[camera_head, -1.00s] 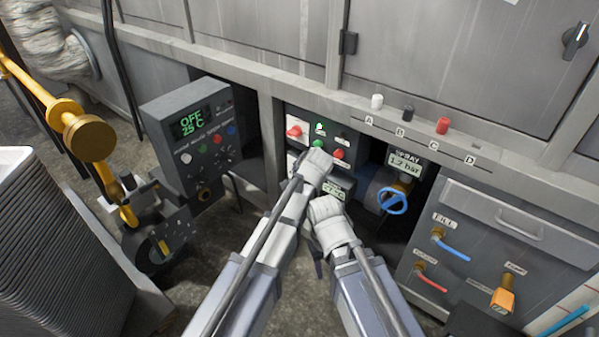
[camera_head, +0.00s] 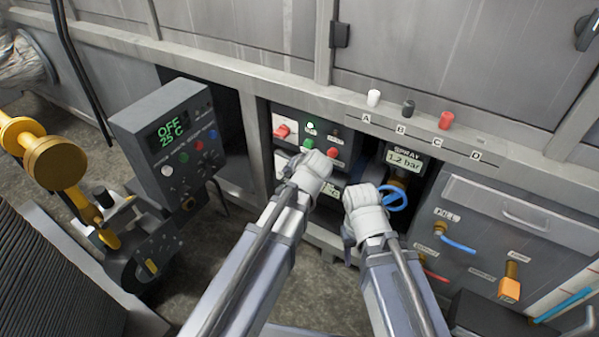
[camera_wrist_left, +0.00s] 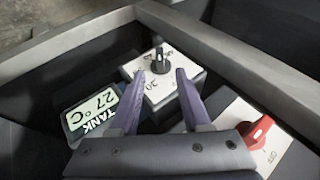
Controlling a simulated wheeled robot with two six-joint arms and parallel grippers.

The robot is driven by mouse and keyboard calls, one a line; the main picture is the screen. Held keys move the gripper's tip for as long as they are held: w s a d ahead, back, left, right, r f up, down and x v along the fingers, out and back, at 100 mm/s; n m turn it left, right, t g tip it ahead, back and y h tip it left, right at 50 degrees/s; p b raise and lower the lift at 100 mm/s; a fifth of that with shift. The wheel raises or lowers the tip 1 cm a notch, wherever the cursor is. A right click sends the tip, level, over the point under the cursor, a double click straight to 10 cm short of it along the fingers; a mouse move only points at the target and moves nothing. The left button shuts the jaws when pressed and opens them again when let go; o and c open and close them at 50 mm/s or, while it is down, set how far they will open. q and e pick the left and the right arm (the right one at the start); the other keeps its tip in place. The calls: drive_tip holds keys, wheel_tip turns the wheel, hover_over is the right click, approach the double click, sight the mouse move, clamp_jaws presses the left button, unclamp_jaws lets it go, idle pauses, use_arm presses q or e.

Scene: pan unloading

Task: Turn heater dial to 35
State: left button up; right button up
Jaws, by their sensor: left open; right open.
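The heater dial (camera_wrist_left: 158,58) is a dark knob on a white plate (camera_wrist_left: 160,92) with printed numbers, seen in the left wrist view; the plate's "20" is readable, but the dial's exact setting is not. My left gripper (camera_wrist_left: 160,72) is open, its two purple fingers just short of the dial and either side of it, apparently not touching. A tank display (camera_wrist_left: 95,113) beside it reads 27 °C. In the head view my left gripper (camera_head: 312,170) is at the panel and covers the dial. My right gripper (camera_head: 365,208) is beside the blue valve wheel; its fingers are hidden.
A red switch (camera_wrist_left: 262,130) is close beside the left gripper's fingers. A metal frame bar (camera_wrist_left: 215,50) runs close behind the dial. A control box (camera_head: 170,140) reading OFF 25 C stands left. A blue valve wheel (camera_head: 397,198) is right of the panel.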

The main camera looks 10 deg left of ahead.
sight(287, 177)
use_arm(q)
drive_tip(key=b+x, duration=0.6)
drive_tip(key=x, duration=0.2)
drive_tip(key=shift+r, duration=0.1)
drive_tip(key=shift+s, duration=0.1)
clamp_jaws()
idle(0.4)
